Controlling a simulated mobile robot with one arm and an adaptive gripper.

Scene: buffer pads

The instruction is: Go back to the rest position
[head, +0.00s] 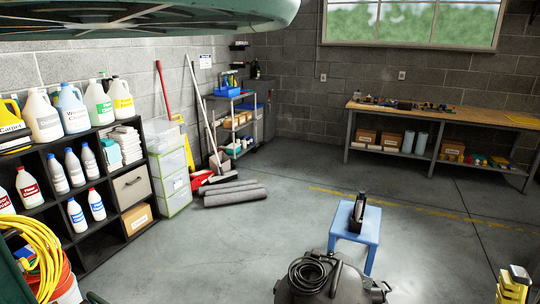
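The task names no object, only the rest position. I cannot make out my gripper or my arm in the head view. A grey rounded machine (345,292) with a coiled black cord or hose (312,272) on top stands at the bottom centre, cut off by the frame edge. Just behind it is a small blue stool (368,232). A dark upright object (357,212) stands on the stool; it is too small to identify. No buffer pad can be told apart here.
A black shelf (62,241) of bottles lines the left wall. Grey rolls (235,197) lie on the floor beyond. A wooden workbench (455,114) stands at the back right. A yellow item (512,287) is at lower right. The middle floor is clear.

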